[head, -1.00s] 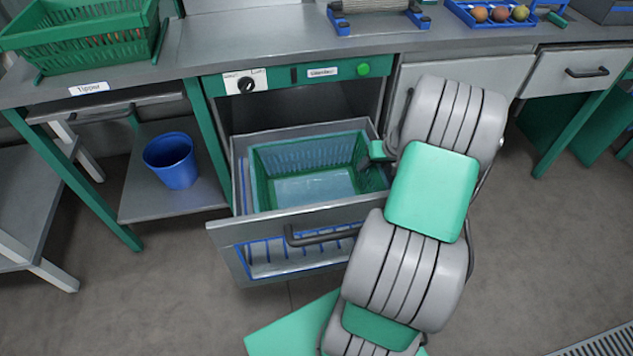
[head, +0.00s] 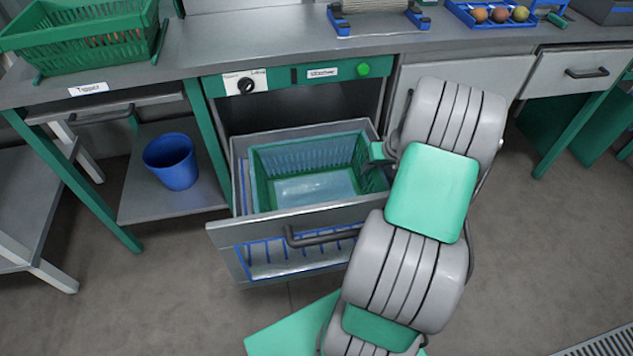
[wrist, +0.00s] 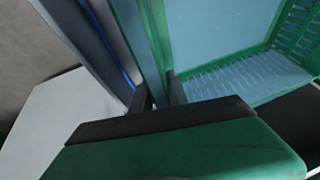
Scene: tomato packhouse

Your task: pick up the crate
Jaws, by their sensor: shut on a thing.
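An empty green crate (head: 262,181) with slatted walls sits inside the open drawer (head: 268,226) under the counter. The crate also fills the upper part of the wrist view (wrist: 153,35). My gripper (wrist: 158,97) is shut on the crate's wall, with one dark finger on each side of it. In the head view my gripper (head: 379,152) shows only partly at the crate's right side, and my arm hides the rest.
Another green crate (head: 90,52) stands on the counter (head: 260,45) at the upper left. A blue bucket (head: 170,160) is on a low shelf at the left. A blue tray (head: 480,22) with several round fruits is at the back right. The floor in front is clear.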

